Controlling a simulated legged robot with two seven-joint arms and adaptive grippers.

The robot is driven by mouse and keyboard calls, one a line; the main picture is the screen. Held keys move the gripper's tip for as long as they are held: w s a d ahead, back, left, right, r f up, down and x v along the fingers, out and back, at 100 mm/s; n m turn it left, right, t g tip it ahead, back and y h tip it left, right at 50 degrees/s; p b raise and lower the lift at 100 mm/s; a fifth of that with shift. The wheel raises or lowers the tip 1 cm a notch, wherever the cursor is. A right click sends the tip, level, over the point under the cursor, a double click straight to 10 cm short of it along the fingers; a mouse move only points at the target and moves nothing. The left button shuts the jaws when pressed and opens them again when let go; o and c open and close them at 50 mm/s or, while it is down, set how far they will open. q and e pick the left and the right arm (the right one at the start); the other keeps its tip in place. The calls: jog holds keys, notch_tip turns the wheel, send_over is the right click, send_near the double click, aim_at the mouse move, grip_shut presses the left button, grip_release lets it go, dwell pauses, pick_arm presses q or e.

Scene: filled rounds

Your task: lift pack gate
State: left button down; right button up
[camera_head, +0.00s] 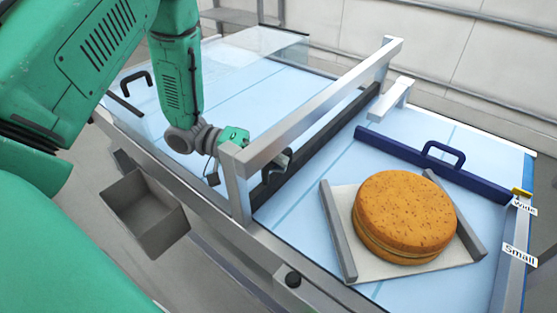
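A gate stands across the blue table under a grey metal frame (315,102). The gate has a dark lower bar (325,150) that looks to be down at the table surface. A black handle (276,167) shows on its near end, just behind the frame's near post. My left gripper (262,158) is at that post, close to the handle. The post and handle partly hide its fingers, so I cannot tell whether it is open or touching the handle. A brown filled round (404,212) lies on a pale tray (340,205) between two grey rails, right of the gate. My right gripper is not in view.
A dark blue bar with a handle (440,165) crosses the table behind the round. A yellow marker (521,193) sits by the "Wide" label (524,206), above a "Small" label (519,255). A clear panel with a black handle (137,80) stands left. An empty grey bin (143,212) hangs in front.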

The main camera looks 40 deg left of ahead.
pick_arm(q)
jog(key=shift+w+a+r+p, duration=0.1)
jog(key=shift+a+r+p, duration=0.15)
jog(key=shift+r+p, duration=0.1)
notch_tip(320, 180, up, 4)
jog(key=p, duration=0.4)
jog(key=shift+f, duration=0.35)
jog(key=shift+a, duration=0.1)
